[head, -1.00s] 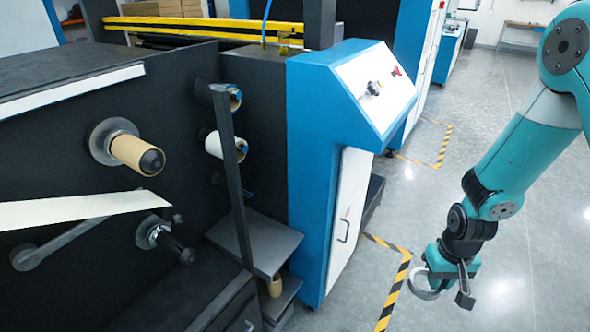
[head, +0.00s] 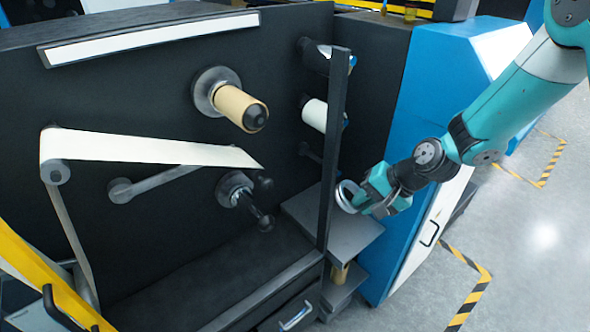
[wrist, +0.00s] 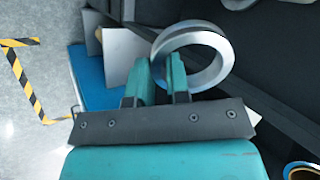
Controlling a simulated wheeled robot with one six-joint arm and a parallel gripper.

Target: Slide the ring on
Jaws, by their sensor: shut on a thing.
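My gripper (head: 366,198) is shut on a silver ring (head: 345,196), holding it in the air in front of the machine, close to a dark upright post. In the wrist view the two teal fingers (wrist: 160,76) pinch the left side of the ring (wrist: 222,48), and its opening is empty. A bare dark spindle (head: 256,209) with a round metal flange sticks out of the machine's black face, left of the ring and apart from it. Above it, another spindle carries a tan core (head: 240,106).
The dark upright post (head: 333,150) stands between the ring and the spindles in the head view. A grey shelf (head: 352,236) lies below my gripper. A white web (head: 140,149) runs across the left. A blue cabinet (head: 420,110) stands on the right.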

